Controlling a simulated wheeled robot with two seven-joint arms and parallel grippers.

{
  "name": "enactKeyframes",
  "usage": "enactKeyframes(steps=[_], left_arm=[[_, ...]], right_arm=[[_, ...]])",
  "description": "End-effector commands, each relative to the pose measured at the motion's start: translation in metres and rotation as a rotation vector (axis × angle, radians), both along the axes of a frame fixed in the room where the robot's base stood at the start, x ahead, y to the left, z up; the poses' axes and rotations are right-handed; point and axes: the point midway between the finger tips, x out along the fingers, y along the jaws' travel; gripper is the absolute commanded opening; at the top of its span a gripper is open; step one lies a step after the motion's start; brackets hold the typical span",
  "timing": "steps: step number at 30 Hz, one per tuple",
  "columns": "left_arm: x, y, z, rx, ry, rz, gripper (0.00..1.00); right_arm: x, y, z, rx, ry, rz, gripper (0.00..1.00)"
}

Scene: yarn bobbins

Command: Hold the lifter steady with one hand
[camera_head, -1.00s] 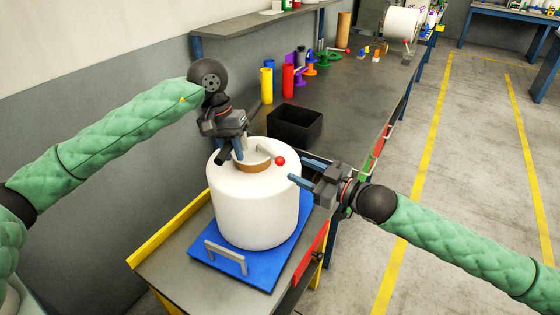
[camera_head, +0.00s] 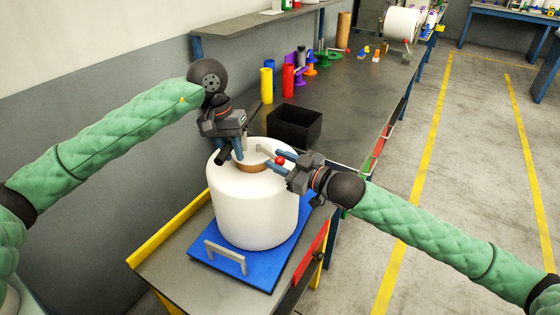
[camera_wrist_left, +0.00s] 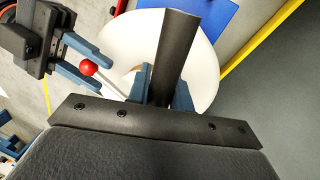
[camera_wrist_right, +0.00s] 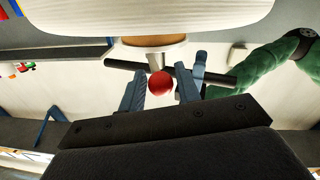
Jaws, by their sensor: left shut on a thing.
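The large white yarn bobbin (camera_head: 252,205) stands upright on a blue plate (camera_head: 270,262) with a grey handle. The lifter sits at its brown core; its black bar (camera_wrist_left: 175,55) shows in the left wrist view and its lever ends in a red ball (camera_head: 280,160). My left gripper (camera_head: 238,152) is shut on the lifter above the core, its fingers partly hidden behind the bar. My right gripper (camera_head: 278,161) is open, a finger on each side of the red ball. The ball (camera_wrist_right: 160,84) shows between the fingers in the right wrist view; contact is unclear.
A black open box (camera_head: 295,128) stands behind the bobbin. Yellow (camera_head: 266,85) and red (camera_head: 288,81) tubes and several coloured spools stand further back by the wall. The bench to the right of them is mostly clear.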

Motion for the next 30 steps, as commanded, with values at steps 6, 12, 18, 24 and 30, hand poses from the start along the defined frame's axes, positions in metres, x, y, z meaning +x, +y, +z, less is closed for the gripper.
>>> enactKeyframes(steps=[6,12,18,24,30], left_arm=[[-0.0005,-0.0005,-0.0014,0.001,0.002,-0.001,0.0],[-0.0004,-0.0003,-0.0013,0.001,0.002,-0.001,0.0],[-0.0004,-0.0002,-0.0013,0.001,0.002,-0.001,0.0],[-0.0005,-0.0002,-0.0013,0.001,0.002,-0.001,0.0],[-0.0005,-0.0002,-0.0013,0.001,0.002,-0.001,0.0]], right_arm=[[0.0001,-0.0003,-0.0003,0.0,0.0,0.0,0.0],[0.0003,-0.0005,-0.0002,0.0,0.0,0.0,0.0],[0.0006,-0.0007,-0.0001,-0.001,-0.001,0.0,0.0],[0.0008,-0.0008,0.0,-0.002,-0.001,0.002,0.0],[0.0011,-0.0008,0.0,-0.001,-0.001,0.006,0.0]])
